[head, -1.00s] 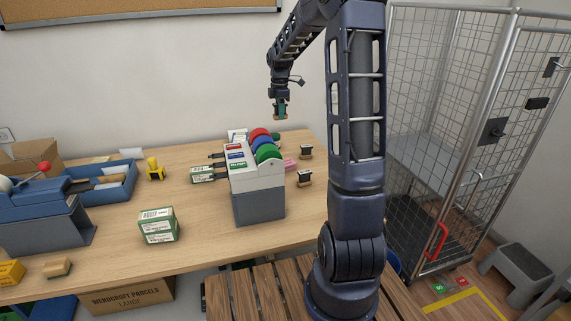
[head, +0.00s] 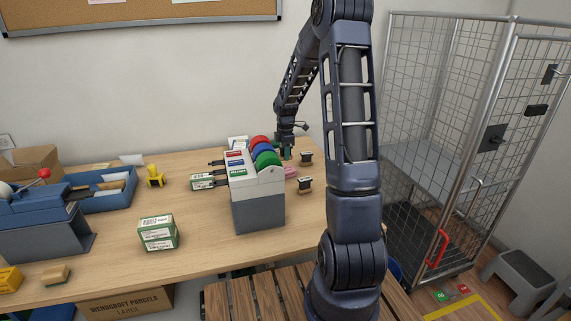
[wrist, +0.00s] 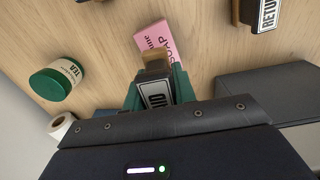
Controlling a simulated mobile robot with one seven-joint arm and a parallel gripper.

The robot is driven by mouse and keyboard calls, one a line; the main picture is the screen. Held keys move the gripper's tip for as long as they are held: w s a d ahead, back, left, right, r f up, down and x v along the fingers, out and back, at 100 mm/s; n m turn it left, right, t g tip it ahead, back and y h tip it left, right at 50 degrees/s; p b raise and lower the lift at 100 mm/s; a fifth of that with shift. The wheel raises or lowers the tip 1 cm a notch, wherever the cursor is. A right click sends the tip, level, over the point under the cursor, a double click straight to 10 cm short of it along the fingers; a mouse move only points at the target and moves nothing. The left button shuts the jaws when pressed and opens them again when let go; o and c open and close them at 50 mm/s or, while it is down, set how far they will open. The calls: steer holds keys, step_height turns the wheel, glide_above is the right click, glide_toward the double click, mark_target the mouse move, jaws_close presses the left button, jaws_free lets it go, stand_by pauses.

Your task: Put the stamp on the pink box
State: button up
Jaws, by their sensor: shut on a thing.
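My gripper (head: 286,154) is low over the counter, just behind the label dispenser and partly hidden by it in the head view. In the wrist view my gripper (wrist: 157,84) has its green fingers shut on a stamp (wrist: 155,97), a dark block with a brown part and a white label, partly readable. The pink box (wrist: 163,38), marked SOAP, lies on the counter just beyond the stamp, its near end hidden by it. I cannot tell if they touch. In the head view the pink box (head: 291,172) shows right of the dispenser.
A stamp marked RETURN (wrist: 264,14) stands near the pink box; two stamps (head: 306,158) (head: 305,184) show in the head view. A green TEA tin (wrist: 56,80) and a white roll (wrist: 61,126) are at left. The dispenser (head: 258,205) with coloured rolls stands in front.

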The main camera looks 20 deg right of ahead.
mark_target(286, 170)
steer(key=shift+f, duration=2.5)
steer(key=shift+f, duration=0.15)
steer(key=o, duration=1)
